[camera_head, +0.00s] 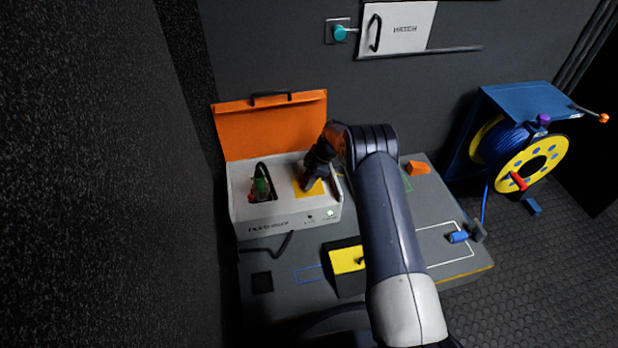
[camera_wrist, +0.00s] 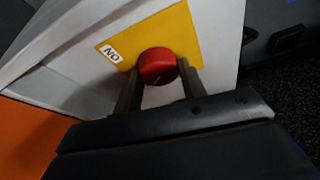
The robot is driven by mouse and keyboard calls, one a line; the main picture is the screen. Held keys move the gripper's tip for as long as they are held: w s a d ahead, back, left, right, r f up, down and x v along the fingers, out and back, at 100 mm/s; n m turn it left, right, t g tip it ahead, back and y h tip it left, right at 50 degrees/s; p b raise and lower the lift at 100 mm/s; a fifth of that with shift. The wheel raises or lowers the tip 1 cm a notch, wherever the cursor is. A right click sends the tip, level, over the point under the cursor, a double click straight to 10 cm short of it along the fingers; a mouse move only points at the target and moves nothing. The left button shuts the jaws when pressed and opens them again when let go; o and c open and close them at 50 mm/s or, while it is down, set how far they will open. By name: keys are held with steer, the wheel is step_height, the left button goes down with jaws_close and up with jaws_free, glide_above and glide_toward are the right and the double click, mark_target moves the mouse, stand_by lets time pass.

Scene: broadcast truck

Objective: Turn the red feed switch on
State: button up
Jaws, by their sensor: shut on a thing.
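The red feed switch (camera_wrist: 157,65) shows in the wrist view as a round red knob on a yellow plate (camera_wrist: 190,22) with an ON label (camera_wrist: 112,50). My gripper (camera_wrist: 160,82) is shut on the knob, one finger on each side. In the head view, my gripper (camera_head: 311,183) is over the yellow plate (camera_head: 300,192) on top of the white box (camera_head: 270,222) and hides the knob. A small green light (camera_head: 330,213) shows on the box's front. The way the switch is turned cannot be told.
The orange lid (camera_head: 270,127) stands open behind the box. A recess with a green plug (camera_head: 260,187) lies left of the plate. An orange block (camera_head: 418,168) sits on the table right of my arm. A cable reel (camera_head: 530,160) stands at the right.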

steer(key=shift+m, duration=0.4)
steer(key=m+t+b, duration=0.1)
steer(key=m, duration=0.2)
steer(key=shift+s+m+t, duration=0.15)
steer(key=shift+m+t, duration=0.25)
steer(key=m+t+h, duration=0.1)
steer(key=m, duration=0.2)
steer(key=shift+s+a+m+b, duration=0.1)
steer(key=shift+m+b, duration=0.2)
steer(key=m+t+h+p, duration=0.1)
steer(key=m, duration=0.3)
steer(key=shift+a+m+t+h+p, duration=0.15)
steer(key=shift+m+h+p, duration=0.25)
steer(key=shift+m, duration=0.45)
steer(key=shift+d+m+t+h+p, duration=0.1)
steer(key=shift+m+t+h+p, duration=0.1)
steer(key=shift+m+p, duration=0.45)
steer(key=shift+m, duration=0.5)
steer(key=o, duration=1)
